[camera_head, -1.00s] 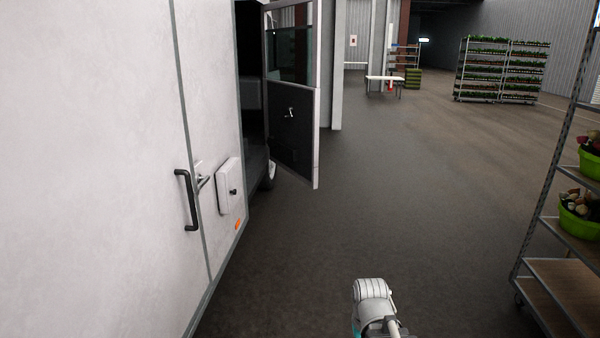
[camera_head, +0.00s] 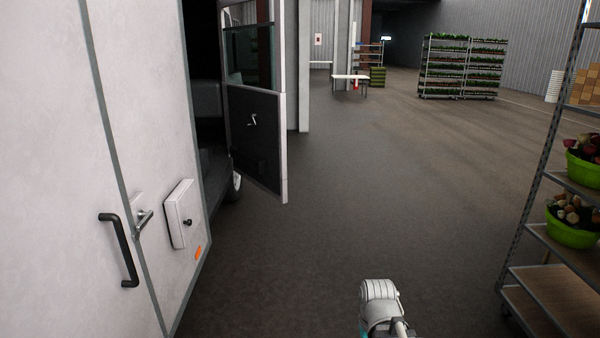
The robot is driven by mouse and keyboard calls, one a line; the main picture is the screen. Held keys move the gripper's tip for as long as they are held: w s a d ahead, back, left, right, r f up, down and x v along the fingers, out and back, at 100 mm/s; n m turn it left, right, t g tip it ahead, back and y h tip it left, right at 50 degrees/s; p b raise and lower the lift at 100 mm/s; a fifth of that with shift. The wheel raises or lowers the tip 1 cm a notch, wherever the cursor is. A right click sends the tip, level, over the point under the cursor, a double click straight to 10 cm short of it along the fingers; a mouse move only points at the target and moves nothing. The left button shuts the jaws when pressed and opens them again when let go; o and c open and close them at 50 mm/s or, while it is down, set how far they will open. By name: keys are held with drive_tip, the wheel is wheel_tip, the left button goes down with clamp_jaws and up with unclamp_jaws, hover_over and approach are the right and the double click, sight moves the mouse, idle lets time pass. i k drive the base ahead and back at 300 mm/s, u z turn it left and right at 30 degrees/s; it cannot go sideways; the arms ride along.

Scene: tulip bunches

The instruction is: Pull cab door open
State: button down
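The cab door (camera_head: 258,140) stands swung out from the cab at the front of the white vehicle, in the upper left middle of the head view. Its dark inner panel with a small light handle (camera_head: 252,121) faces me, with a window above. The cab opening (camera_head: 207,100) beside it shows a dark interior. Part of my arm shows at the bottom, right of the middle. My gripper is not visible, so its state is hidden.
The vehicle's white side (camera_head: 60,130) fills the left, with a black grab handle (camera_head: 120,250) and a small box (camera_head: 180,214) on it. A shelf rack (camera_head: 535,190) with green pots (camera_head: 572,234) stands close on the right. The floor between is clear; plant trolleys (camera_head: 458,66) and a table (camera_head: 350,78) stand farther off.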

sight(258, 152)
drive_tip(key=z, duration=0.1)
drive_tip(key=i, duration=2.3)
drive_tip(key=u, duration=0.45)
drive_tip(key=i, duration=1.45)
drive_tip(key=u, duration=0.3)
